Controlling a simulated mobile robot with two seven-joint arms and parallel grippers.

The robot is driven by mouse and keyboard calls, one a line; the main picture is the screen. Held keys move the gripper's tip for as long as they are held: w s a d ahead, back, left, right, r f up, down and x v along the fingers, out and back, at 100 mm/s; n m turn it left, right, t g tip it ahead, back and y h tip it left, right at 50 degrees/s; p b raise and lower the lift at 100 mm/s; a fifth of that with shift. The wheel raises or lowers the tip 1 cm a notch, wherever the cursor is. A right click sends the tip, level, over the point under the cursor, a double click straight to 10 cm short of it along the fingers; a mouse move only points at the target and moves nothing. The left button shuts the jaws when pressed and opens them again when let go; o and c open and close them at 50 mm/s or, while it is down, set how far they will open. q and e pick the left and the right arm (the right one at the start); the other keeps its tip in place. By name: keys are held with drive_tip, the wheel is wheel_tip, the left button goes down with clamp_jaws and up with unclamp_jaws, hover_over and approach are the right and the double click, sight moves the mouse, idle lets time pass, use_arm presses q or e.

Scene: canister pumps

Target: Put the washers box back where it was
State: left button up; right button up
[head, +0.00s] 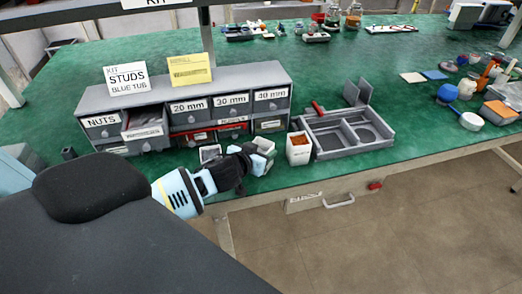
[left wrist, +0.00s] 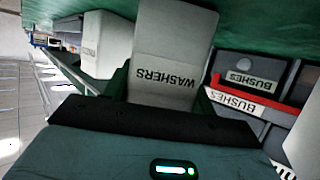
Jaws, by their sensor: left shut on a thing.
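The washers box (left wrist: 170,45), pale grey with its printed label upside down in the left wrist view, sits between the fingers of my left gripper (left wrist: 165,100). In the head view my left gripper (head: 248,164) is at the front of the bench, shut on the box (head: 262,161), which is partly hidden by the fingers. It is just in front of the drawer cabinet (head: 286,85), close to the bench top; I cannot tell whether it touches it. My right gripper is not in view.
A white box with orange-brown contents (head: 298,149) stands just right of the held box. A small open box (head: 209,153) is to its left. A grey divided tray (head: 343,132) lies further right. One upper drawer (head: 144,126) is pulled out. The bench front edge is close.

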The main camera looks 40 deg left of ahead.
use_arm(q)
drive_tip(key=shift+r, duration=0.1)
drive_tip(key=o, duration=1.2)
drive_tip(key=shift+f, duration=0.2)
drive_tip(key=shift+c, duration=0.2)
drive_tip(key=shift+r, duration=0.25)
drive_tip(key=a+v, duration=0.1)
drive_tip(key=v, duration=1.1)
drive_tip(key=shift+d+p, duration=0.4)
drive_tip(key=shift+p, duration=0.05)
drive_tip(key=shift+f, duration=0.1)
